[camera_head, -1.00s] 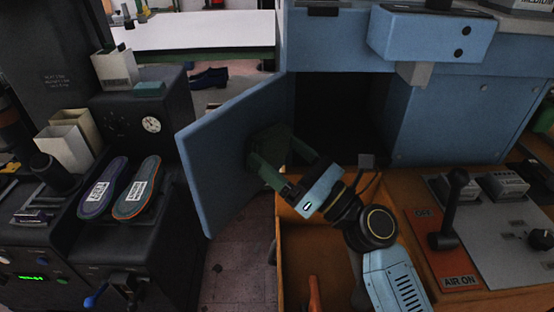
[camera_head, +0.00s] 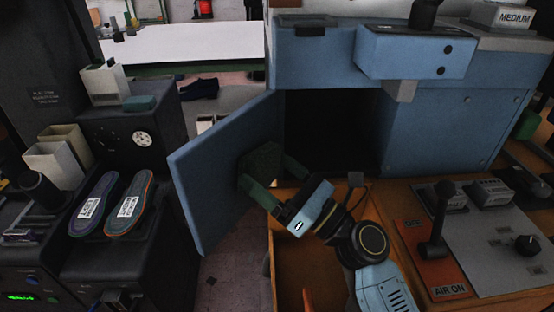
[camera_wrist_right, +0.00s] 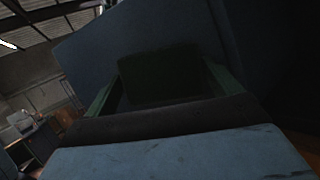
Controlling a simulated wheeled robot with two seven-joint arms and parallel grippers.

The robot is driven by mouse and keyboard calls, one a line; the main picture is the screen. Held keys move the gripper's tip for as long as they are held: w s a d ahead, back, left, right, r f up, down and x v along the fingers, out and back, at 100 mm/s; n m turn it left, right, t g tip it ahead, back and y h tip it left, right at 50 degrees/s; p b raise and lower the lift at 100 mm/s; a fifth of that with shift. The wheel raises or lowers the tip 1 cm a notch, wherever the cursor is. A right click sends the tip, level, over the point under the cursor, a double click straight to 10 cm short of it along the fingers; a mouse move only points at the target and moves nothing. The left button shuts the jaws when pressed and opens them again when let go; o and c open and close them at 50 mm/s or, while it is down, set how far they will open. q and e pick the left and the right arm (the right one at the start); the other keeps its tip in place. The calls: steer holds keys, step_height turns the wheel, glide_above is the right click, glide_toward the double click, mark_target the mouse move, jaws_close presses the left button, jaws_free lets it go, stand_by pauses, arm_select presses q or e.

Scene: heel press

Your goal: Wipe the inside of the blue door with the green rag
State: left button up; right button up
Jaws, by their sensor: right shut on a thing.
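The blue door (camera_head: 212,172) stands open to the left of a dark cabinet opening, its inner face toward my right arm. My right gripper (camera_head: 262,176) is shut on the green rag (camera_head: 260,165), which lies against or very close to the inner face of the door; exact contact is hard to tell. In the right wrist view the rag (camera_wrist_right: 160,75) shows dark between the two green fingers, with the door (camera_wrist_right: 100,42) behind it. My left gripper is not in view.
The blue cabinet (camera_head: 440,125) with its dark opening stands right of the door. An orange-brown bench with a lever panel (camera_head: 490,235) is at the right. A black machine with two insoles (camera_head: 125,205) is at the left. Floor (camera_head: 235,270) shows below the door.

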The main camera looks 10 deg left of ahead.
steer(key=shift+s+a+r+p, duration=0.1)
steer(key=shift+s+a+p, duration=0.15)
steer(key=shift+s, duration=0.35)
steer(key=shift+s+a+p, duration=0.15)
steer(key=shift+s+p, duration=0.15)
steer(key=shift+s, duration=0.3)
steer(key=shift+s+a+p, duration=0.3)
steer(key=shift+s+a, duration=0.05)
steer(key=shift+s, duration=0.6)
steer(key=shift+s+a+p, duration=0.25)
steer(key=shift+s+a, duration=0.15)
steer(key=shift+s, duration=0.5)
steer(key=shift+s+a+p, duration=0.3)
steer(key=shift+s+a, duration=0.05)
steer(key=shift+s, duration=0.6)
steer(key=s+d, duration=0.1)
steer(key=d, duration=0.4)
steer(key=shift+s+d+p, duration=0.3)
steer(key=shift+d+p, duration=0.05)
steer(key=shift+d, duration=0.05)
steer(key=shift+s+d, duration=0.25)
steer(key=shift+d, duration=0.5)
steer(key=shift+s+d, duration=0.2)
steer(key=shift+d, duration=0.5)
